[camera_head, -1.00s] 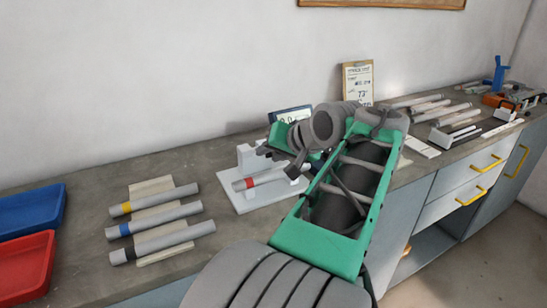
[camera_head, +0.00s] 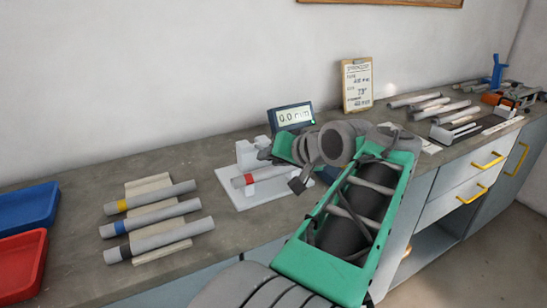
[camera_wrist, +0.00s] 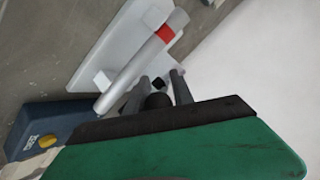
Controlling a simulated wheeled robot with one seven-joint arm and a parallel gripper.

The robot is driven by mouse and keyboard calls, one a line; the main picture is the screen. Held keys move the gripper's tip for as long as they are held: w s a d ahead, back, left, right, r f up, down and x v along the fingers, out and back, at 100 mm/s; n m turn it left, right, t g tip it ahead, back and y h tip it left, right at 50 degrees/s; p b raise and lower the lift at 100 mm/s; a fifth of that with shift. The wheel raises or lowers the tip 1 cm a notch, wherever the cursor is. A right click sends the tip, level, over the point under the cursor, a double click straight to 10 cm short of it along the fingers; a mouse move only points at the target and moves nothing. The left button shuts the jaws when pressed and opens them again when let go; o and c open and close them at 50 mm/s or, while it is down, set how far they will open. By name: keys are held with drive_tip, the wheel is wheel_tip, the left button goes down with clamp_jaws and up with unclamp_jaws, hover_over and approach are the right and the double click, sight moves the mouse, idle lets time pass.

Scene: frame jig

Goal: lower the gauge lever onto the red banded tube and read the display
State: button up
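The red banded tube (camera_head: 268,175) lies on the white gauge stand (camera_head: 240,199), its red band towards the left end. In the wrist view the tube (camera_wrist: 135,69) runs diagonally across the white base. The gauge display (camera_head: 291,117) stands behind and appears to read 0.0 mm. My gripper (camera_head: 281,169) is at the stand, with its fingers spread above the tube's right part. In the wrist view my gripper (camera_wrist: 158,86) shows its fingers apart, with small dark parts near the tips. I cannot make out the gauge lever clearly; my gripper hides part of the stand.
Tubes with yellow (camera_head: 155,195), blue (camera_head: 165,214) and dark (camera_head: 175,235) bands lie on a pale rack at left. Blue (camera_head: 28,206) and red (camera_head: 20,262) trays are far left. A clipboard (camera_head: 357,85) leans on the wall; several tubes lie right.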

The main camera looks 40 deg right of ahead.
drive_tip(key=o, duration=0.3)
drive_tip(key=shift+o, duration=0.2)
